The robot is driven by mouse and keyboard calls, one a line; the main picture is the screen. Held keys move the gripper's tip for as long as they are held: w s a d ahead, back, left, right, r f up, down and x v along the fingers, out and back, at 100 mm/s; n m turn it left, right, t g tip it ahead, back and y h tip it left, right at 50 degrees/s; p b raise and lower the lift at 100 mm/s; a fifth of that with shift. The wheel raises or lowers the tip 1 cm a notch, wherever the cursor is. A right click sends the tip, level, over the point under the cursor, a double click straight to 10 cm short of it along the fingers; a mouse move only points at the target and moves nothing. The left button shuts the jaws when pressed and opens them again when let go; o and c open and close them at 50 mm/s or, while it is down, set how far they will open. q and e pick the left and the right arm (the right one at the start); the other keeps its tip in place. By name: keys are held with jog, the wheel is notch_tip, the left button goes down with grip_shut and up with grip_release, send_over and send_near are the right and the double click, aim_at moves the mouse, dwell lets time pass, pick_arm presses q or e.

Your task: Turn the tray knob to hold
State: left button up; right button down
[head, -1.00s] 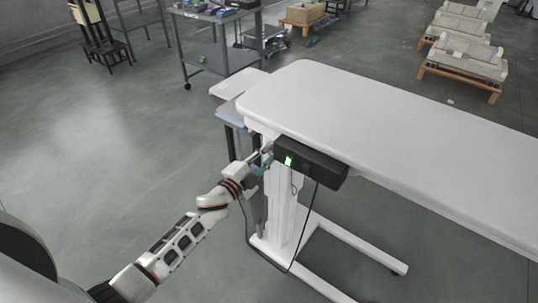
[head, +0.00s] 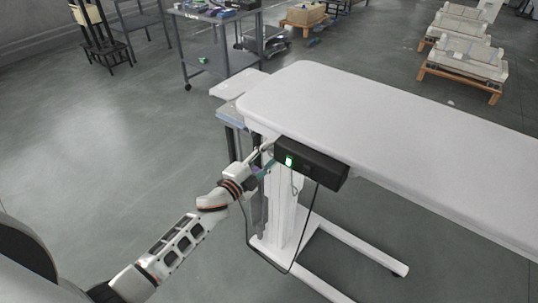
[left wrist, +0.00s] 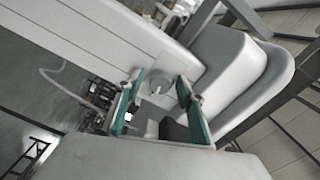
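A round pale knob (left wrist: 158,86) with a small pointer mark sits on a light panel in the left wrist view. My left gripper (left wrist: 160,108) is open, its two green-padded fingers on either side of the knob in that picture. I cannot tell whether they touch it. In the head view my left gripper (head: 262,159) is beside the left end of the black control box (head: 318,166) under the table edge; the knob is not clear there. My right gripper is not in view.
The long white table (head: 380,125) stands on a white lift column (head: 284,215) with floor feet. A pale tray (head: 238,84) is by its left end. A cable hangs below the box, whose small display (head: 289,161) glows green.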

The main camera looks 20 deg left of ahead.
pick_arm(q)
jog(key=v, duration=1.2)
dwell(0.3)
jog(key=s+d+f+n+g+y, duration=0.1)
jog(key=s+d+f+n+g, duration=0.1)
jog(key=s+f+n, duration=0.5)
jog(key=s+d+f+n+g+y, duration=0.1)
jog(key=s+f+n+g, duration=0.3)
jog(key=s+f, duration=0.6)
jog(key=s+n+y, duration=0.1)
jog(key=s+n, duration=0.1)
jog(key=s, duration=0.3)
jog(key=shift+d+n+y, duration=0.3)
jog(key=shift+d+n, duration=0.05)
jog(key=shift+n, duration=0.05)
jog(key=c, duration=0.3)
jog(key=shift+a, duration=0.1)
jog(key=shift+w+a, duration=0.1)
